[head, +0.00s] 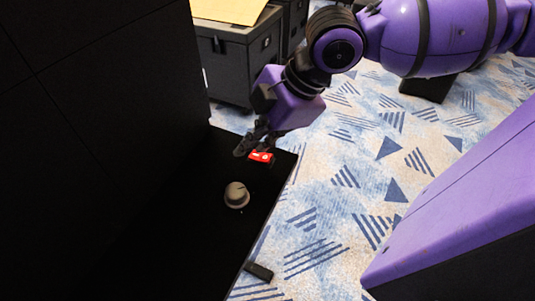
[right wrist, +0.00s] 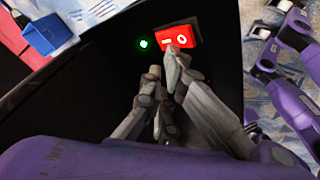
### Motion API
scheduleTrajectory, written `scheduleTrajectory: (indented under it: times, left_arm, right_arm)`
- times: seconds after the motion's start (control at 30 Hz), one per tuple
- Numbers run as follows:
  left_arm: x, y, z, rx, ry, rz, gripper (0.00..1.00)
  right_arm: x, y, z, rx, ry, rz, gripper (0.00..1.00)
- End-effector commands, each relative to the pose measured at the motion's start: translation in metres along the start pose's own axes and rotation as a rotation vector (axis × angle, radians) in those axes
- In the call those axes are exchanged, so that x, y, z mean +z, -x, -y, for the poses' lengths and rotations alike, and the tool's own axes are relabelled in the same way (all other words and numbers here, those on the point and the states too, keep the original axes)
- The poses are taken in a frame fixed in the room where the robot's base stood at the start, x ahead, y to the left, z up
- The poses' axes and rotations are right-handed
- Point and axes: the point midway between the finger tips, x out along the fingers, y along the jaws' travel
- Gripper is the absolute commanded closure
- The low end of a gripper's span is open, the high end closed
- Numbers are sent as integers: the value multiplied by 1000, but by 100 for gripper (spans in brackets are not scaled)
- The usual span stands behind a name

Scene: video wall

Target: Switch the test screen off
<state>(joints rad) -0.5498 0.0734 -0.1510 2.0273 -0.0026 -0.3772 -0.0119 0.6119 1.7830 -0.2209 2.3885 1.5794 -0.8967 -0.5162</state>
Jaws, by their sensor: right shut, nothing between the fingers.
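A red rocker switch (head: 261,156) with white marks sits near the far edge of a black desk-like panel (head: 190,225). The right wrist view shows the switch (right wrist: 176,38) with a bar mark and a round mark, and a lit green lamp (right wrist: 143,43) beside it. My right gripper (head: 248,146) is shut and empty, its fingertips right by the switch. In the right wrist view one fingertip of the right gripper (right wrist: 164,63) overlaps the switch's lower edge; I cannot tell whether it touches. My left gripper does not show clearly. No lit screen shows.
A grey knob (head: 236,194) stands on the panel nearer to me. A tall black panelled wall (head: 100,100) rises at the left. Dark cases (head: 236,65) stand behind. A blue box (right wrist: 48,36) shows top left in the wrist view. Patterned carpet (head: 340,200) is open at the right.

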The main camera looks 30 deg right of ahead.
Motion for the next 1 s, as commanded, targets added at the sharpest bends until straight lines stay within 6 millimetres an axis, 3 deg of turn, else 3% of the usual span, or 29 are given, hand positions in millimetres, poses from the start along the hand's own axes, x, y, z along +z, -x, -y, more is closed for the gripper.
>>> scheduleTrajectory:
  times: [1.0]
  left_arm:
    - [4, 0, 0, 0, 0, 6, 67]
  right_arm:
    - [2, -2, 2, 0, 0, 0, 100]
